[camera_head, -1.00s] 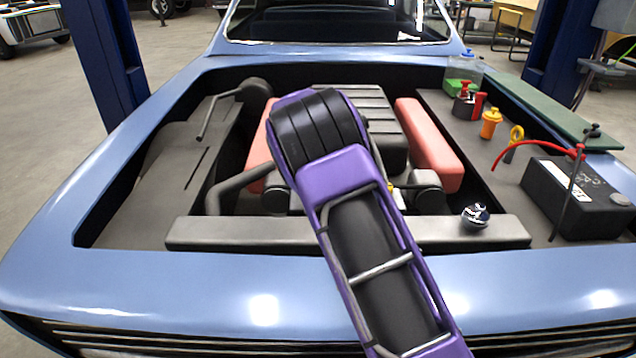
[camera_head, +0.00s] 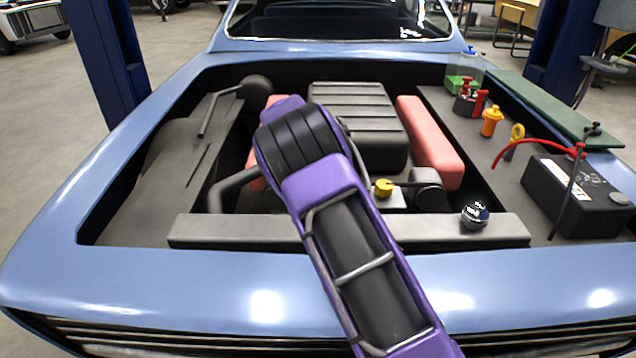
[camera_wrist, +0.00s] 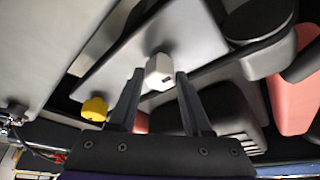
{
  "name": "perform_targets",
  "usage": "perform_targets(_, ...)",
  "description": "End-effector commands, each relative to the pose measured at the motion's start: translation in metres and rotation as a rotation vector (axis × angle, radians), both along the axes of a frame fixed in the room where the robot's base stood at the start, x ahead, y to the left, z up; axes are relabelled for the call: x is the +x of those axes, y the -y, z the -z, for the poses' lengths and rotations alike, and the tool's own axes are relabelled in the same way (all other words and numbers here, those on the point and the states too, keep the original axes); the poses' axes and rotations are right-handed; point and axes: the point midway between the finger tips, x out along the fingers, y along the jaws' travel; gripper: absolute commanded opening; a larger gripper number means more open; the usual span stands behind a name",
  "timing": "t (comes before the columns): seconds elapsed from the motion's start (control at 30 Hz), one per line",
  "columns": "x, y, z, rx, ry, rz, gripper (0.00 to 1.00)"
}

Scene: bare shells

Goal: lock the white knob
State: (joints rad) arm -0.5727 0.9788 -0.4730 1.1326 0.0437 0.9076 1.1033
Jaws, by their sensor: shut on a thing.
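In the wrist view the white knob (camera_wrist: 159,70), a small faceted piece, stands on a flat grey plate. The two dark fingers of my gripper (camera_wrist: 159,80) are on either side of it at their tips, shut on it. In the head view my purple arm covers the knob and the gripper. A yellow knob (camera_wrist: 95,108) sits to the left of the white one in the wrist view, apart from my fingers. The yellow knob also shows in the head view (camera_head: 384,187), just right of my arm.
A grey crossbar (camera_head: 440,231) runs along the front of the engine bay, with a shiny round cap (camera_head: 474,214) on it. A ribbed dark engine cover (camera_head: 355,110) and a red block (camera_head: 430,142) lie behind. A battery (camera_head: 575,195) stands at the right.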

Motion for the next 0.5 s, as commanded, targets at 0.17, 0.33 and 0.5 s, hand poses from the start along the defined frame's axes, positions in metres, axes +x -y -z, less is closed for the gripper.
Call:
perform_targets(0.17, -0.0008, -0.0004, 0.0012, 0.002, -0.003, 0.0, 0.7)
perform_targets(0.33, -0.0005, -0.0002, 0.0007, 0.001, -0.002, 0.0, 0.79)
perform_targets(0.5, -0.0005, -0.0003, -0.0003, 0.0, -0.001, -0.001, 0.79)
